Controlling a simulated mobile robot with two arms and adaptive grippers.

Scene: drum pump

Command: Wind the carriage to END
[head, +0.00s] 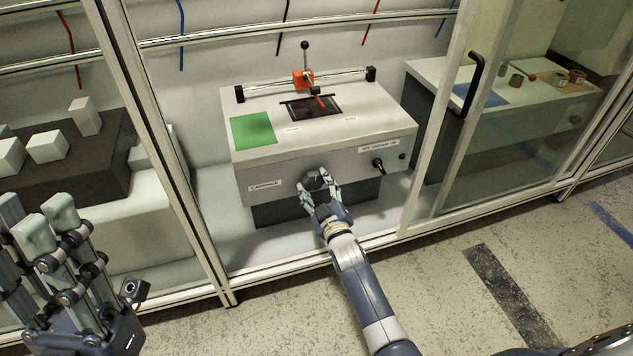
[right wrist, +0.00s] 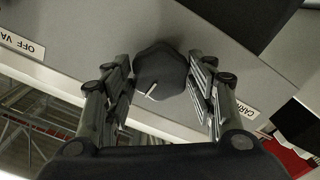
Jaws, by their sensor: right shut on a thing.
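The orange carriage (head: 303,79) sits near the middle of a rail (head: 345,76) between two black end blocks, on top of a grey box (head: 370,110). An upright rod with a black ball rises from it. A red pointer (head: 321,101) lies over a dark window below it; the small labels there are too small to read. My right gripper (head: 320,183) is at the box front, right of the CARRIAGE label (head: 264,186). My left gripper (head: 38,222) is open and empty at lower left.
A black switch (head: 378,165) sits under the OFF VACUUM ON label (head: 379,149). A green sheet (head: 253,131) lies on the box top. Metal frame posts (head: 165,150) and a glass door with a black handle (head: 473,85) flank the opening.

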